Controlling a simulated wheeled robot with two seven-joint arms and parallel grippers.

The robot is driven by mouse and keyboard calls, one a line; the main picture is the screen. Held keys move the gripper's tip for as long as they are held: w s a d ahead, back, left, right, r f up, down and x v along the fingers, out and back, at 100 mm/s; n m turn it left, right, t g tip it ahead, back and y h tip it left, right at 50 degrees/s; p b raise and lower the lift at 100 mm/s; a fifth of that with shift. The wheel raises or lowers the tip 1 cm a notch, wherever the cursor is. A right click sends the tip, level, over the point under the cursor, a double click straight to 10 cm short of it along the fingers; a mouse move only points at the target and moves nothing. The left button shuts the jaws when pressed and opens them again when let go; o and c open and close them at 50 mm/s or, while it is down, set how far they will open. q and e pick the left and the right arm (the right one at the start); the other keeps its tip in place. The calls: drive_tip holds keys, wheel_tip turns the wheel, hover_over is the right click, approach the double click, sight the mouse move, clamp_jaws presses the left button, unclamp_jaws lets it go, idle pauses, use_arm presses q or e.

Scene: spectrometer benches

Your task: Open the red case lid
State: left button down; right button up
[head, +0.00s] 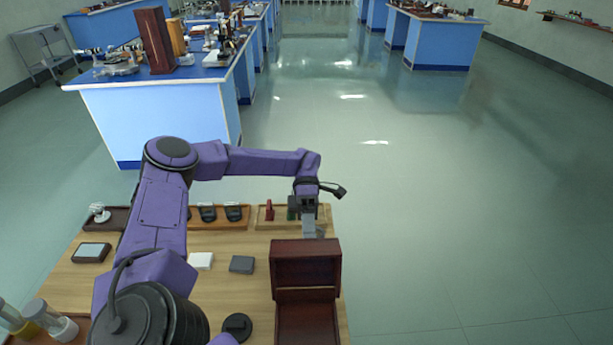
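The dark red case (306,326) sits at the right front of the wooden table. Its lid (305,268) stands raised at the back of the case, and the red interior below it shows. My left gripper (309,230) points down just behind the lid's top edge. I cannot tell whether it touches the lid, or whether its fingers are open or shut. My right gripper is not in view.
Wooden trays (238,222) with small parts line the table's back. A white block (201,261), a grey block (241,264) and a black round piece (237,326) lie left of the case. Glass jars (55,325) stand at far left. Floor right of the table is clear.

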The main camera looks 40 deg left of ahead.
use_arm(q)
drive_tip(key=shift+s+a+f+y, duration=0.1)
drive_tip(key=shift+f+y, duration=0.05)
drive_tip(key=shift+f, duration=0.25)
drive_tip(key=shift+s+a+f+y, duration=0.1)
drive_tip(key=shift+f+y, duration=0.05)
drive_tip(key=shift+f, duration=0.25)
drive_tip(key=c, duration=1.3)
unclamp_jaws()
drive_tip(key=shift+w, duration=0.15)
drive_tip(key=shift+o, duration=0.5)
drive_tip(key=shift+w+f, duration=0.15)
drive_tip(key=shift+w, duration=0.05)
drive_tip(key=shift+r, duration=0.2)
drive_tip(key=shift+w+a, duration=0.1)
